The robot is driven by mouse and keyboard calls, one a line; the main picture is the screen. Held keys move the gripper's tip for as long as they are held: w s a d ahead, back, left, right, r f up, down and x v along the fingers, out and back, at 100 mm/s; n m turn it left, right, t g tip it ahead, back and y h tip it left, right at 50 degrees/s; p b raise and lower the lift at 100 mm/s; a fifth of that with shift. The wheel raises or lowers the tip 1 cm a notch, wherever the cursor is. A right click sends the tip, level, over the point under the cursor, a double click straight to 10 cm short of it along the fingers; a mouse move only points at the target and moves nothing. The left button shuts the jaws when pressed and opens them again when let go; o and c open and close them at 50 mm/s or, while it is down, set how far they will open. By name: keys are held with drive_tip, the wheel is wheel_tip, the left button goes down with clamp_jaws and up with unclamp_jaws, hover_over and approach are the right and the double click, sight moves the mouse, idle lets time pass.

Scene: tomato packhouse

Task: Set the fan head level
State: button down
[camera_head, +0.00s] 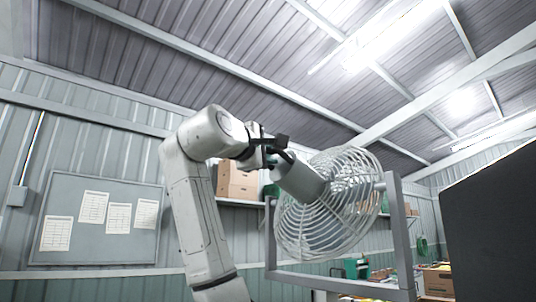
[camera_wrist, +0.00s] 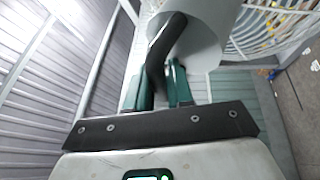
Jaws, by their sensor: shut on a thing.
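The fan head has a round wire cage (camera_head: 335,225) and a grey cylindrical motor housing (camera_head: 301,184) at its back. It hangs between the uprights of a grey U-shaped frame (camera_head: 402,235). It looks tilted, with the motor end raised toward the upper left. My gripper (camera_head: 273,160) is at the back of the motor housing. In the wrist view, the green fingers of my gripper (camera_wrist: 165,85) are closed around a dark curved handle (camera_wrist: 160,50) on the housing (camera_wrist: 208,40). The fingertips are partly hidden by the handle.
A large dark panel (camera_head: 490,225) fills the right side. A shelf (camera_head: 238,202) with cardboard boxes (camera_head: 237,181) is on the wall behind my arm. A noticeboard (camera_head: 98,222) with papers hangs at left. More boxes (camera_head: 437,280) stand low behind the frame.

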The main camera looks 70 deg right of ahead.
drive_tip(key=f+h+b, duration=0.1)
drive_tip(key=f+b, duration=0.1)
drive_tip(key=b, duration=0.1)
drive_tip(key=a+f+n+h+b, duration=0.1)
drive_tip(key=f+b, duration=0.1)
drive_tip(key=b, duration=0.1)
drive_tip(key=w+f+h+b, duration=0.1)
drive_tip(key=f+b, duration=0.2)
drive_tip(key=shift+a+n, duration=0.2)
drive_tip(key=shift+n, duration=0.2)
drive_tip(key=shift+a+f+b, duration=0.1)
drive_tip(key=shift+f+b, duration=0.3)
drive_tip(key=shift+f, duration=0.4)
drive_tip(key=c, duration=1.1)
unclamp_jaws()
drive_tip(key=b, duration=0.3)
approach(271, 182)
drive_tip(key=v, duration=0.6)
drive_tip(key=shift+f, duration=0.35)
